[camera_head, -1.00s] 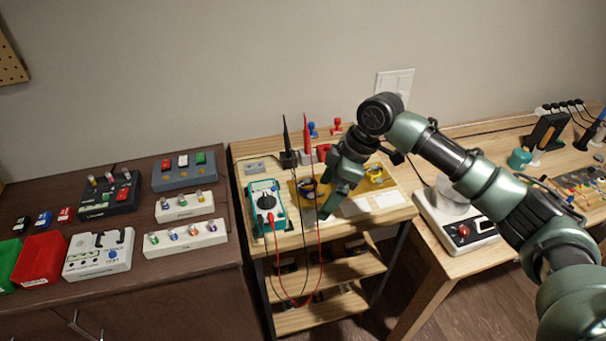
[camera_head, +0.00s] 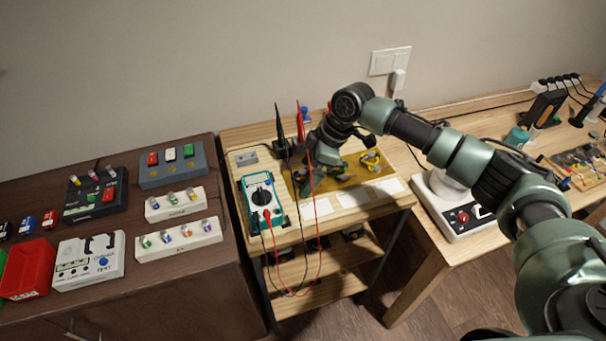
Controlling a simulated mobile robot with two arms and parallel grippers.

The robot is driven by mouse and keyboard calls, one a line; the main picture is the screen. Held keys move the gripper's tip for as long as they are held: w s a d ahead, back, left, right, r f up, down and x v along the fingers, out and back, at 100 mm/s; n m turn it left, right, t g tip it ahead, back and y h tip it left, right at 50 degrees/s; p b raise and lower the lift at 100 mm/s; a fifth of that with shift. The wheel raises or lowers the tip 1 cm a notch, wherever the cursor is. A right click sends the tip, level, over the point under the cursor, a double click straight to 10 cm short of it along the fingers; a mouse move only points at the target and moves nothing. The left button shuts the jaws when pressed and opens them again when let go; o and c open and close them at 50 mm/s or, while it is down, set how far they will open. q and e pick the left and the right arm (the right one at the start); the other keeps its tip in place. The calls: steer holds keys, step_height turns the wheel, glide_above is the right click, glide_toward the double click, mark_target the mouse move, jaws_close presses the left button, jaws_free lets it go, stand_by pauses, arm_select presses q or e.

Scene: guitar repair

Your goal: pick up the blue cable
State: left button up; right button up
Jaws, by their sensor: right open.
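My right gripper (camera_head: 322,184) is open and points down over the left part of the yellow mat (camera_head: 383,172) on the small wooden cart. A small coil with dark blue and yellow parts lay at this spot in the earlier view. The gripper now covers most of it, so I cannot tell whether the fingers touch it. My left gripper is not in view.
A teal multimeter (camera_head: 262,198) with red and black leads stands left of the mat. The leads hang over the cart's front edge. Upright probes (camera_head: 301,125) stand behind. A white device (camera_head: 450,215) is on the right table. Boxes of parts cover the left cabinet.

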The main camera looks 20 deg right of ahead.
steer(key=shift+f, duration=0.1)
steer(key=c, duration=1.4)
steer(key=shift+c, duration=0.2)
